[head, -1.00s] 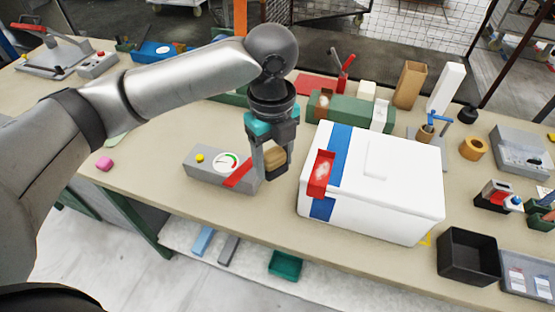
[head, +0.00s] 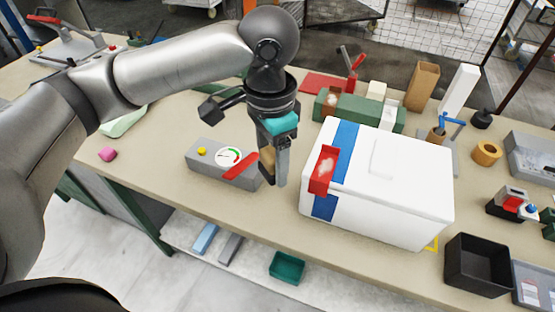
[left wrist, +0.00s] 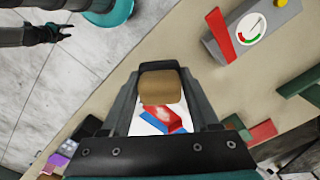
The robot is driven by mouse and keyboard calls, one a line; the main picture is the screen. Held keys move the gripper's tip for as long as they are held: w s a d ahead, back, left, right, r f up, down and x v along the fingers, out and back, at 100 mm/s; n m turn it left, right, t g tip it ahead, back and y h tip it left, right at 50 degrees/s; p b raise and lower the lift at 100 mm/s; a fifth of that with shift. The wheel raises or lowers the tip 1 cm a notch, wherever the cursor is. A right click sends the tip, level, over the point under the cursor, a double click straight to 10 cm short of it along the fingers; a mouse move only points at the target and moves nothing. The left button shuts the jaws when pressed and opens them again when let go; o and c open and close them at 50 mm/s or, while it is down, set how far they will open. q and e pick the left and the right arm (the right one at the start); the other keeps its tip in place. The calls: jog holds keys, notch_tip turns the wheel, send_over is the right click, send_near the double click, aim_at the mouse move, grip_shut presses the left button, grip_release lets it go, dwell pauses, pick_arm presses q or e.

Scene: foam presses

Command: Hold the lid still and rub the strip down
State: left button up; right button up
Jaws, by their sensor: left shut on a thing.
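My left gripper (head: 274,176) is shut on a tan block (head: 267,160), above the table and left of the white box. The block also shows between the fingers in the left wrist view (left wrist: 160,86). The white lid (head: 415,172) is on the box. A blue strip (head: 344,137) runs across the lid and down the front, partly covered by a red patch (head: 323,169) at the lid's edge. The block is apart from the strip. In the left wrist view the block hides part of the patch (left wrist: 165,121). My right gripper is not seen in the head view.
A grey gauge box (head: 208,172) with a red bar (head: 241,166) stands close left of my gripper. A green block (head: 357,112) with items lies behind the lid. A black bin (head: 476,265) is at the front right. A pink piece (head: 107,154) lies left on the table.

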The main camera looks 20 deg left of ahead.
pick_arm(q)
jog(key=n, duration=0.4)
jog(key=shift+s+b, duration=0.35)
jog(key=shift+b, duration=0.05)
jog(key=n, duration=0.3)
jog(key=shift+s+d+n, duration=0.1)
jog(key=shift+s+n, duration=0.15)
jog(key=shift+n, duration=0.05)
